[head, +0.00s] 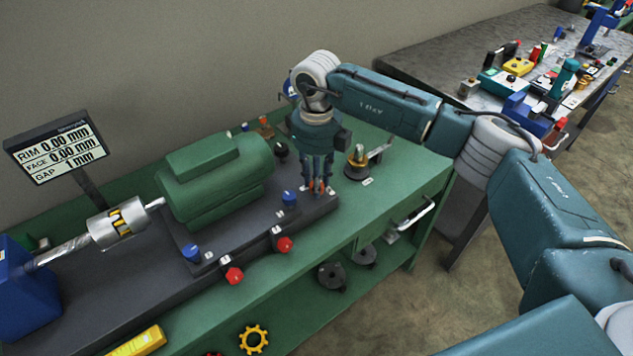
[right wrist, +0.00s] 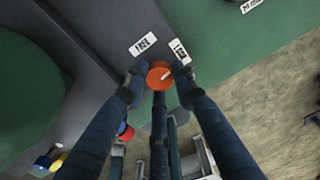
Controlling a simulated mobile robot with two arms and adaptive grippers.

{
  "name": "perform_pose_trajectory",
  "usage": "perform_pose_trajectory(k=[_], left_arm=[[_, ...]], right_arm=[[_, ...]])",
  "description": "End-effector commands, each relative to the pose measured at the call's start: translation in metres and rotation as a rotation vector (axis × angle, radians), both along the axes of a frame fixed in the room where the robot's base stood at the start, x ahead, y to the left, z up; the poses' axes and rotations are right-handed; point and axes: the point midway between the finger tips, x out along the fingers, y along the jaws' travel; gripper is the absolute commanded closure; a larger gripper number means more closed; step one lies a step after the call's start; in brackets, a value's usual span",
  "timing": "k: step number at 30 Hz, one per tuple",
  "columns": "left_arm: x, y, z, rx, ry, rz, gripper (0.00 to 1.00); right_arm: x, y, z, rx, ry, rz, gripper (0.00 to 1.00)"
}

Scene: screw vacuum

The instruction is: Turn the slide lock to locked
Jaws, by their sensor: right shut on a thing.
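The slide lock shows as an orange knob (right wrist: 158,77) with a pale pointer line, at the right end of the dark machine base. In the right wrist view the line points up and to the right, towards the right one of two small white labels (right wrist: 178,50); their words are too small to read surely. My right gripper (head: 317,188) points down from above, with its fingers shut around the orange knob. In the head view the fingers hide most of the knob. My left gripper is out of view.
A green motor (head: 215,178) stands left of my right gripper on the dark base. A blue knob (head: 289,199) and red knobs (head: 284,244) sit close by. A brass-topped dial fixture (head: 357,163) stands to the right on the green bench (head: 400,180).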

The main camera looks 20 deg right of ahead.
Motion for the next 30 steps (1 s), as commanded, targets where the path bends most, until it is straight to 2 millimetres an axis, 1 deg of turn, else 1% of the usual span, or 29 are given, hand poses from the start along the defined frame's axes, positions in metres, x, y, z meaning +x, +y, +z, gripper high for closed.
perform_pose_trajectory(k=[3,9,25,26,27,28,29,30], left_arm=[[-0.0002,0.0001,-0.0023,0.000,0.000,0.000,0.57],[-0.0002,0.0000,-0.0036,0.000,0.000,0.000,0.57],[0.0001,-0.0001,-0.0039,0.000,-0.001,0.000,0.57],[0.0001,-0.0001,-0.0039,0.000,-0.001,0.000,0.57],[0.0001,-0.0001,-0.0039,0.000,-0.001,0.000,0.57],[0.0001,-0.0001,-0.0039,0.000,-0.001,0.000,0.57],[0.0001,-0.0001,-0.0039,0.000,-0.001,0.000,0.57],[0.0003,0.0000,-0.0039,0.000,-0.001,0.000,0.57]], right_arm=[[0.0002,-0.0012,0.0001,-0.002,0.000,-0.059,0.99],[0.0001,-0.0009,0.0004,-0.001,0.000,-0.120,0.99],[-0.0002,-0.0006,0.0005,-0.001,0.001,-0.142,0.99],[-0.0002,-0.0006,0.0005,-0.001,0.001,-0.142,0.71],[-0.0002,-0.0006,0.0004,-0.001,0.001,-0.142,0.63],[-0.0002,-0.0006,0.0004,-0.001,0.001,-0.142,0.57],[-0.0001,-0.0004,0.0004,-0.001,0.001,-0.142,0.54],[-0.0001,-0.0004,0.0004,-0.001,0.001,-0.142,0.54]])
